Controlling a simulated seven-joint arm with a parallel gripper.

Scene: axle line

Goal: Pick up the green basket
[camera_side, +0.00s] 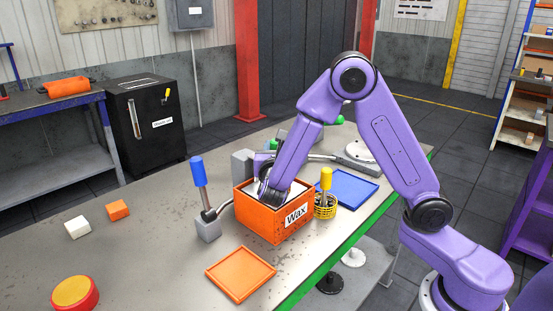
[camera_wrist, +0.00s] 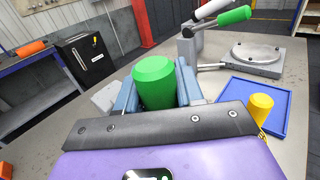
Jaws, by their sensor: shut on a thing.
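My gripper (camera_side: 264,168) is low at the orange box marked Wax (camera_side: 262,228) in the side view. In the wrist view its blue-grey fingers (camera_wrist: 157,92) are shut on a thick green faceted grip (camera_wrist: 154,78). This looks like the handle of the green basket, much like the yellow grip (camera_side: 326,178) on the yellow wire basket (camera_side: 325,207). The green basket's body is hidden in both views, so I cannot tell whether it is lifted. The yellow grip also shows in the wrist view (camera_wrist: 261,107), right of my gripper.
A blue tray (camera_side: 350,188) lies beyond the yellow basket and an orange tray (camera_side: 240,274) in front of the box. A blue-handled lever (camera_side: 198,172) stands close left. A green-handled lever (camera_wrist: 233,16) is behind. The bench's left part is mostly clear.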

